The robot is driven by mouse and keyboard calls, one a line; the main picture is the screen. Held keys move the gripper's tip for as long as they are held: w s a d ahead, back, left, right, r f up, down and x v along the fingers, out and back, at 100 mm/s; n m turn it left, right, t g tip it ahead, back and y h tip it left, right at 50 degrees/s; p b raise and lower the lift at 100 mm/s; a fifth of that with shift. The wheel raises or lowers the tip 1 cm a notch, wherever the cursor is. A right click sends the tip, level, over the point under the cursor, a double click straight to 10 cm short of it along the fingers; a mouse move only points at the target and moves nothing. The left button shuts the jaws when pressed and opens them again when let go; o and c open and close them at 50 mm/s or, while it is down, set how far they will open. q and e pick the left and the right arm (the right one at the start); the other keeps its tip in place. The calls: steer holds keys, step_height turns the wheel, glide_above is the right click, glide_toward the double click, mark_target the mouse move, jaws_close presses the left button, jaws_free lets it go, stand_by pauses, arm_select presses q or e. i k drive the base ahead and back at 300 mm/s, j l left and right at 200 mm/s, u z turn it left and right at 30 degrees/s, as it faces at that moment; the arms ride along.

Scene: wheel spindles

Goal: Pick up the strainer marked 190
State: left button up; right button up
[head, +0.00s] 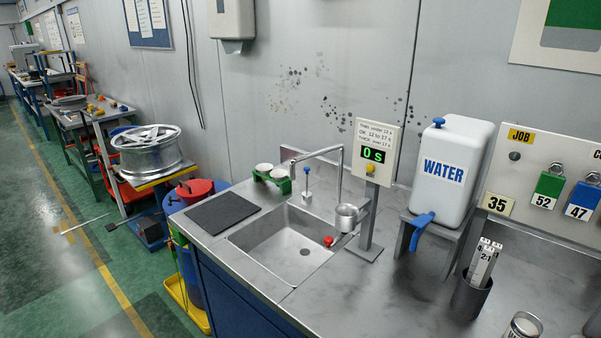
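I see no readable 190 mark on anything. Two small pale round pieces sit in a green holder (272,178) at the back left of the steel counter; they may be strainers, but any marking is too small to read. A small metal cup (347,217) is held beside the timer post, at the right edge of the sink. Neither of my grippers is in view.
The steel sink (284,243) has a red piece (328,241) at its right side. A timer (375,154) reads 0 s. A water tank (450,170), a dark holder with marked sticks (471,298) and a jar (523,328) stand right. A dark mat (222,211) lies left.

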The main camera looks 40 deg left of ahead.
mark_target(264, 169)
steer(key=j+z, duration=0.3)
steer(key=j, duration=0.2)
steer(key=j+z, duration=0.35)
steer(key=j, duration=0.2)
steer(key=k+j+z, duration=0.15)
steer(key=j+z, duration=0.15)
steer(key=j, duration=0.15)
